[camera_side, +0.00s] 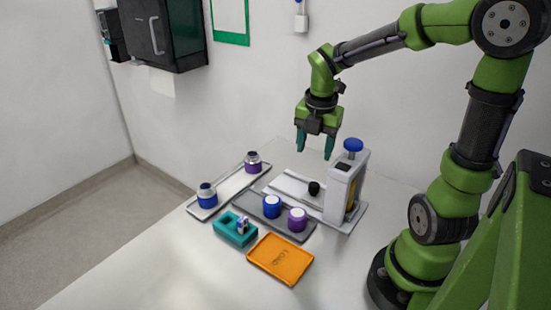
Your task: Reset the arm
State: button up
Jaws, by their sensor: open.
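My gripper (314,146) hangs from my green arm above the back of the white table (150,268). Its teal fingers point down and stand apart, with nothing between them. It is above and a little left of the white device with a blue knob (353,145), clear of everything on the table.
A pale tray (229,190) carries a blue jar (207,195) and a purple jar (252,162). A grey tray (270,223) carries a blue-and-white jar (272,205) and a purple-and-white one (297,219). A teal holder (235,230) and an orange tray (280,259) are in front.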

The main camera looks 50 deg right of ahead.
jog(key=s+a+r+m+t+y, duration=0.1)
jog(key=a+m, duration=0.3)
jog(key=m, duration=0.4)
jog(key=s+a+r+m+t+y, duration=0.1)
jog(key=s+a+r+m+t, duration=0.2)
jog(key=m, duration=0.5)
jog(key=s+a+r+m+t+y, duration=0.1)
jog(key=s+a+r+m+t, duration=0.1)
jog(key=a+m, duration=0.3)
jog(key=r+m, duration=0.1)
jog(key=m, duration=0.2)
jog(key=shift+r, duration=0.1)
